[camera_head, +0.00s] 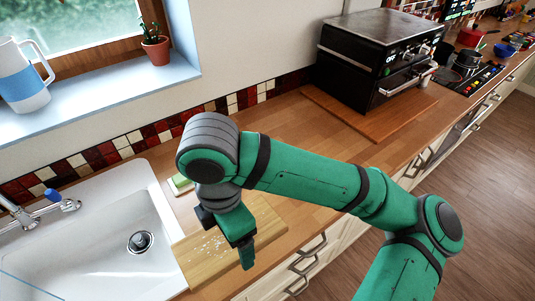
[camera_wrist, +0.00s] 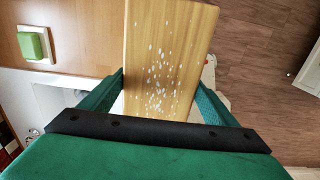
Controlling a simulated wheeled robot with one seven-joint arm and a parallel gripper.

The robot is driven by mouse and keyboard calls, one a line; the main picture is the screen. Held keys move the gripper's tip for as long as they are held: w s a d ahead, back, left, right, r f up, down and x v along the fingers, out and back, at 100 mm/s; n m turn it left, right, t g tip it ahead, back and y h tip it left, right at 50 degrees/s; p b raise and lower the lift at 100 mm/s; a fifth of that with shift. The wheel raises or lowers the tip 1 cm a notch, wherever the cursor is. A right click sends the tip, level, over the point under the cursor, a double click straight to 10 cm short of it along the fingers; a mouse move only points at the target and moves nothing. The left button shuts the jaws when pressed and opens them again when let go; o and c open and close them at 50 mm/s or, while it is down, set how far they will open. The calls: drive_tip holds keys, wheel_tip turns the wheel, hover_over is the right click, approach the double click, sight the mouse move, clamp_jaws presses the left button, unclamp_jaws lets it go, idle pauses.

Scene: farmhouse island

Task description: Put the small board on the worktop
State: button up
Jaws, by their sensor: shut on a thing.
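The small board (camera_head: 200,258) is light wood with white specks on its face. In the head view it is beside the sink's right edge, over the front of the wooden worktop (camera_head: 290,130). My gripper (camera_head: 246,262) is shut on the board and hides part of it. In the wrist view the board (camera_wrist: 170,40) lies between the two green fingers of my gripper (camera_wrist: 161,80), its far end reaching out past them. I cannot tell whether its underside touches the worktop.
A white sink (camera_head: 110,240) is on the left. A green sponge (camera_head: 181,184) lies behind the board; it also shows in the wrist view (camera_wrist: 31,46). A black oven (camera_head: 370,60) stands on a wooden slab (camera_head: 345,119) further right. Worktop between is clear.

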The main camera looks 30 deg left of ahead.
drive_tip(key=shift+w, duration=0.35)
drive_tip(key=w+a+f, duration=0.1)
drive_tip(key=w+f, duration=0.1)
drive_tip(key=w, duration=0.2)
drive_tip(key=w+a+f, duration=0.2)
drive_tip(key=w+f, duration=0.1)
drive_tip(key=w, duration=0.1)
drive_tip(key=w+a+f, duration=0.2)
drive_tip(key=w+f, duration=0.1)
drive_tip(key=w, duration=0.1)
drive_tip(key=shift+a+f, duration=0.1)
drive_tip(key=shift+f, duration=0.15)
drive_tip(key=shift+w+a+f, duration=0.15)
drive_tip(key=shift+w+f, duration=0.3)
drive_tip(key=shift+f, duration=0.15)
drive_tip(key=shift+w+a+f, duration=0.1)
drive_tip(key=shift+f, duration=1.55)
drive_tip(key=shift+f, duration=0.15)
drive_tip(key=o, duration=1.3)
